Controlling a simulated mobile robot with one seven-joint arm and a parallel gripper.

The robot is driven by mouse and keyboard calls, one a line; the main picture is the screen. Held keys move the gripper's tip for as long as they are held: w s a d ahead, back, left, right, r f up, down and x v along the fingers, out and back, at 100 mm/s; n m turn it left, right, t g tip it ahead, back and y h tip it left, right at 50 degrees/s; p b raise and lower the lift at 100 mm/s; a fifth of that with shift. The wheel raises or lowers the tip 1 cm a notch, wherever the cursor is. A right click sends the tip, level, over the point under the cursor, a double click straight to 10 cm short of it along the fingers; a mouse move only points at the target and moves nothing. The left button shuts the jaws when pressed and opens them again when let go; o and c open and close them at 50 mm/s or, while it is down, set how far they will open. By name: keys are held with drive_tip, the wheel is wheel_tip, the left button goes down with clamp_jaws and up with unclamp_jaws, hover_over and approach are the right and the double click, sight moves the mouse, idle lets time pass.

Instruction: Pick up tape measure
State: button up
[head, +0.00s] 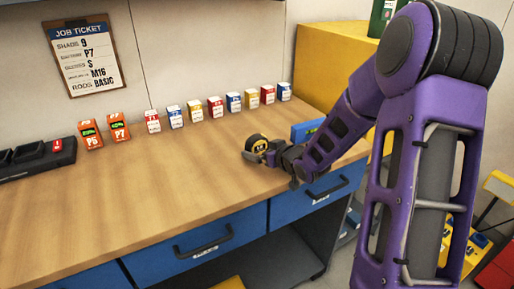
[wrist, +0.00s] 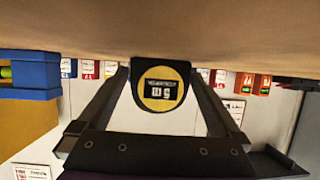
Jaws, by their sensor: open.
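The tape measure (head: 256,142) is black with a round yellow face. It stands on the wooden workbench, towards its right end. In the wrist view the tape measure (wrist: 160,86) sits in the middle, between the two dark fingers of my gripper (wrist: 161,78).
A row of small boxes (head: 194,111) lines the back of the bench (head: 120,190), with orange boxes (head: 119,128) and a black tray (head: 38,160) further left. The bench's middle and front are clear.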

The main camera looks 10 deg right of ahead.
drive_tip(key=c, duration=1.4)
drive_tip(key=shift+o, duration=0.2)
drive_tip(key=shift+r, duration=0.15)
